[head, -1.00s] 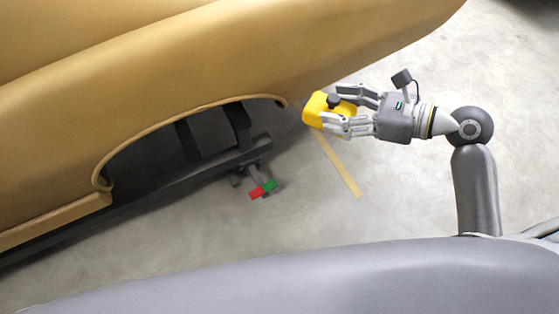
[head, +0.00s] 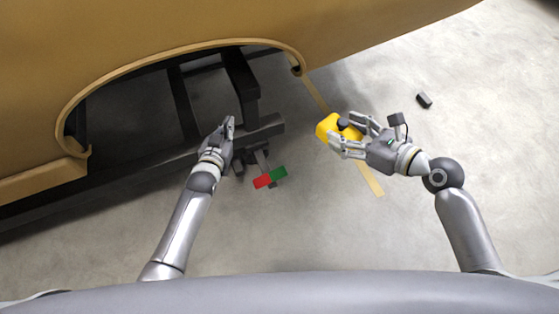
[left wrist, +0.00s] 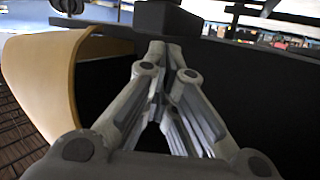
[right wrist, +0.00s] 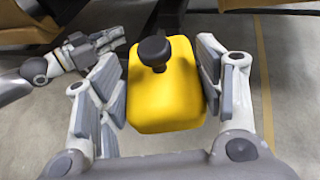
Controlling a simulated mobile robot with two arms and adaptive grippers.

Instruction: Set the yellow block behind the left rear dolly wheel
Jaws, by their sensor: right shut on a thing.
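The yellow block (head: 326,127), with a black knob on top, is in my right gripper (head: 347,137). In the right wrist view the block (right wrist: 165,95) sits between the finger pads, above the floor. The dolly wheel (head: 238,165) is partly hidden under the dark dolly beam (head: 265,127), beside a red and green pedal (head: 270,178). The block is to the right of this wheel and apart from it. My left gripper (head: 229,125) is at the beam, just left of the wheel. Its fingers (left wrist: 165,55) look closed together with nothing visible between them.
The tan shell (head: 180,30) overhangs the dolly, with an arched cutout. A tan tape strip (head: 370,183) runs along the floor. A small dark block (head: 424,100) lies on the floor at the right. The floor in front of the pedal is clear.

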